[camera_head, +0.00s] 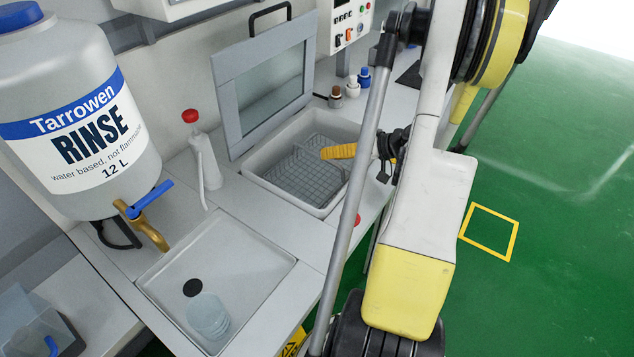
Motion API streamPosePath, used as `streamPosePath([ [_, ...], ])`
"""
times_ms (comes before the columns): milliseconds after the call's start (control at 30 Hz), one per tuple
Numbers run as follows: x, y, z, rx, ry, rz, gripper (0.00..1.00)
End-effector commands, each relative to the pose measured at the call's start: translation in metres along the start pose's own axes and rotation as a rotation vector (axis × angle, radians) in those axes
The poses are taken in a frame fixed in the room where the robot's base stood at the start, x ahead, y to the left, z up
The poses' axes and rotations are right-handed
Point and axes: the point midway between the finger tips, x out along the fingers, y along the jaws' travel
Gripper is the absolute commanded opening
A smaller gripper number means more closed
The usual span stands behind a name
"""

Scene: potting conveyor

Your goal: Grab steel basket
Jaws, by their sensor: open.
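The steel basket (290,180) is a grey wire mesh basket sitting inside the open rectangular basin (253,180). A yellow ridged grip (338,152) shows over its right side and looks like its handle. My gripper (387,160) is dark, small in view and partly hidden behind my arm link. It is just right of the yellow grip, near the basin's right edge, and is open. I cannot tell whether its fingers touch the grip.
A framed lid (262,85) stands raised behind the basin. A white squeeze bottle (205,160) with a red cap stands to its left. A large rinse container (75,120) with a blue-handled tap overhangs a shallow sink (255,262). Small bottles (352,88) stand behind right.

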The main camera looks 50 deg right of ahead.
Motion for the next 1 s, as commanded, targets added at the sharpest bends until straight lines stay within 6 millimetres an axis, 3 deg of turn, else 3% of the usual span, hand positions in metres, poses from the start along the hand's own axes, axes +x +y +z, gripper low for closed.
streamPosePath([
  [300, 0.046, -0.004, -0.002, 0.000, -0.002, -0.001, 0.38],
  [600, 0.049, -0.005, -0.004, 0.001, -0.001, 0.000, 0.37],
  [733, 0.049, -0.005, -0.004, 0.001, -0.001, 0.000, 0.00],
  [1000, 0.049, -0.005, -0.004, 0.001, -0.001, 0.000, 0.00],
])
